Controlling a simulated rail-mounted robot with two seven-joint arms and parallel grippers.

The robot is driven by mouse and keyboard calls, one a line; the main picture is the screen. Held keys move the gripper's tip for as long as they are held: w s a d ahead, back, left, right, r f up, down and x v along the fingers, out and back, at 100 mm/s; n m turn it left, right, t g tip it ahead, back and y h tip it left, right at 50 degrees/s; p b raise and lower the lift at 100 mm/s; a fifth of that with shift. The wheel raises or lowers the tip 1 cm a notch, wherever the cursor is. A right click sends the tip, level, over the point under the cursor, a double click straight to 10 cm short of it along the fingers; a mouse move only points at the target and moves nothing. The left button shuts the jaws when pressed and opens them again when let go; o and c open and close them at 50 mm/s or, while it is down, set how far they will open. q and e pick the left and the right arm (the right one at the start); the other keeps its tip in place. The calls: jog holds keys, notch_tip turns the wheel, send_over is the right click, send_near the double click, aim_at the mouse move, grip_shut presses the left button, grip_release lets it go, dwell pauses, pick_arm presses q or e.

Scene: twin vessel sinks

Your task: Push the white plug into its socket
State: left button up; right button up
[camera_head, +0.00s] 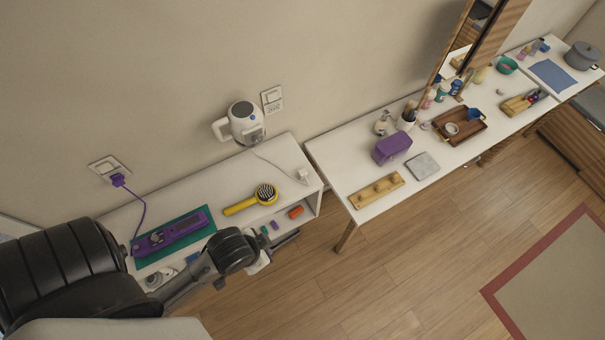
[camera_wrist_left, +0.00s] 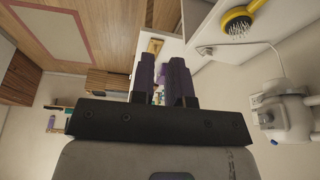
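The white plug (camera_head: 304,174) lies on the right end of the white shelf, on a thin cord from the white wall appliance (camera_head: 243,122). It also shows in the left wrist view (camera_wrist_left: 205,50), right of my fingers and apart from them. A white wall socket plate (camera_head: 272,100) is just right of the appliance. Another socket plate (camera_head: 106,166) further left holds a purple plug (camera_head: 118,180). My left gripper (camera_wrist_left: 161,76) has purple fingertips with a narrow empty gap between them. In the head view my arm hides its fingers, near the shelf's front edge. My right gripper is out of view.
A yellow brush (camera_head: 252,199) and a purple device (camera_head: 172,234) on a green mat (camera_head: 207,230) occupy the shelf (camera_head: 282,157). Small coloured items sit in its lower compartment. A long white table (camera_head: 345,150) stands to the right, with a purple box (camera_head: 392,148).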

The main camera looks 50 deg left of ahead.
pick_arm(q)
jog(key=o, duration=0.8)
jog(key=shift+o, duration=0.2)
jog(key=w+a+r+m+t, duration=0.1)
jog(key=w+r+t, duration=0.2)
jog(key=w+r, duration=0.45)
jog(key=w+a+r+m+t, duration=0.15)
jog(key=w+r, duration=0.25)
jog(key=w, duration=0.7)
jog(key=w+a+y+b, duration=0.1)
jog(key=w+a+y, duration=0.1)
jog(key=w, duration=1)
jog(key=w+a+f+n+g, duration=0.3)
jog(key=w+a+f+g, duration=0.15)
jog(key=a+f, duration=0.45)
jog(key=s+a+f+n+g+h, duration=0.1)
jog(key=s+a+f+n, duration=0.1)
jog(key=f+n, duration=0.4)
jog(key=s+a+f+n+g, duration=0.2)
jog(key=f+n, duration=0.4)
jog(key=n, duration=0.4)
jog(key=shift+a+g+h, duration=0.3)
jog(key=shift+a+h, duration=0.1)
jog(key=shift+a, duration=0.05)
